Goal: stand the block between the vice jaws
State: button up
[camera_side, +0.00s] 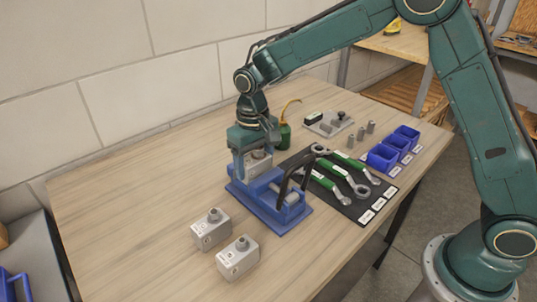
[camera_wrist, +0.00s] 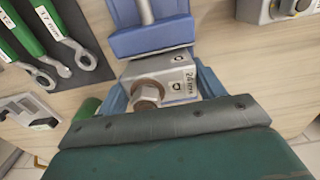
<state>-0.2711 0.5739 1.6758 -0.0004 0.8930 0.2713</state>
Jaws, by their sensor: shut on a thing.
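My gripper (camera_side: 257,152) points down over the blue vice (camera_side: 285,216) and is shut on a grey metal block (camera_side: 260,166). In the wrist view the block (camera_wrist: 178,72) shows a hex bolt head and a 24 mm label. The gripper's fingers (camera_wrist: 163,92) lie along its left and right sides. One blue vice jaw (camera_wrist: 150,38) is just beyond the block; the other jaw is hidden below my gripper. The block is at the jaw opening and looks upright. I cannot tell whether it rests on the vice bed.
Two similar blocks (camera_side: 210,229) (camera_side: 238,257) stand at the front left. A dark mat (camera_side: 345,208) with green-handled wrenches lies right of the vice. A green oil can (camera_side: 284,134) is behind, and blue bins (camera_side: 382,158) stand right. The table's left side is clear.

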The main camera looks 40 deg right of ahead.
jog(key=shift+f, duration=0.2)
jog(key=o, duration=1.4)
jog(key=shift+f, duration=0.1)
notch_tip(320, 180, up, 12)
dwell(0.4)
